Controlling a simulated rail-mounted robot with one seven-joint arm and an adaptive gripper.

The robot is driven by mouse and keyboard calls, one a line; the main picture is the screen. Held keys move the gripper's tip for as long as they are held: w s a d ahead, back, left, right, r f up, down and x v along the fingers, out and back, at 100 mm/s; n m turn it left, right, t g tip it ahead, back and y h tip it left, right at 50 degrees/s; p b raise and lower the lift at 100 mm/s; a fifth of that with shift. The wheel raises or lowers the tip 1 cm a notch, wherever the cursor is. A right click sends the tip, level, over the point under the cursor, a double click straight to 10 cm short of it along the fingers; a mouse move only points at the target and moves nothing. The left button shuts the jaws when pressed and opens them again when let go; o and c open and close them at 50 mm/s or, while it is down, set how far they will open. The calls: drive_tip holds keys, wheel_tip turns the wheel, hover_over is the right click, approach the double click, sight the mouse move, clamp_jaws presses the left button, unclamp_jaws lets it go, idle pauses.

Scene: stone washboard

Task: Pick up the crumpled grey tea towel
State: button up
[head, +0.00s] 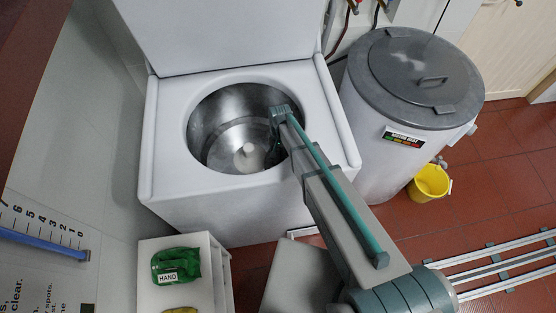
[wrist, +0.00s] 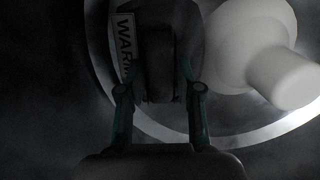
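Deep shadow hides whether the fingers press on cloth. In the head view my gripper (head: 275,152) is at the right inside of the tub, right of the white agitator (head: 248,150); the towel is hardly distinguishable there.
The round steel tub opening (head: 196,128) surrounds my gripper, in a white washer (head: 168,105) with its lid raised. A grey-lidded drum (head: 400,75) stands right, with a yellow bucket (head: 430,183) below. A green cloth (head: 175,262) tagged "HAND" sits on a white shelf unit (head: 205,290).

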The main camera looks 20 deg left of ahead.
clamp_jaws()
wheel_tip(320, 180, up, 9)
drive_tip(key=b, duration=0.3)
drive_tip(key=shift+r+b, duration=0.15)
drive_tip(key=shift+b, duration=0.15)
wheel_tip(320, 180, up, 9)
drive_tip(key=p, duration=0.8)
idle(0.7)
drive_tip(key=shift+r, duration=2)
